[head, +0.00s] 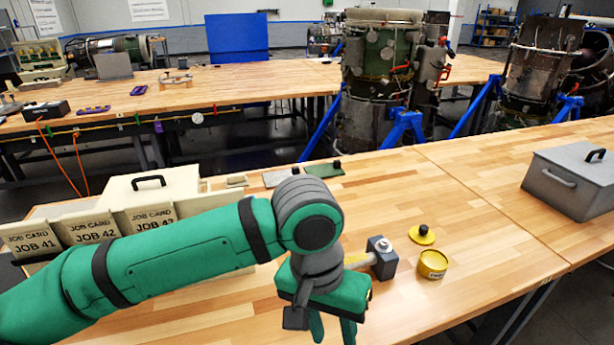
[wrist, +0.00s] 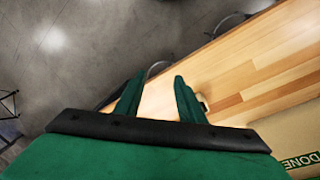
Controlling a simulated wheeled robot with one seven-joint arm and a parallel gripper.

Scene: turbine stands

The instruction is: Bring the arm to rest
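My green arm reaches across the near bench (head: 470,190) from the lower left in the head view. My gripper (head: 332,335) hangs at the arm's end near the bottom of the picture, pointing down. The wrist view shows its two green fingers apart with nothing between them, so my gripper (wrist: 155,85) is open and empty. In that view the fingers lie across the bench's edge, with wood (wrist: 245,80) to the right and grey floor to the left. The exact height above the bench is hard to tell.
A grey-headed hammer (head: 383,258) lies just right of my gripper. An open yellow tin (head: 432,265) and its lid (head: 422,236) are beyond it. A cream box (head: 150,187) and job cards (head: 90,226) stand left; a grey toolbox (head: 568,185) stands right. The bench's middle is clear.

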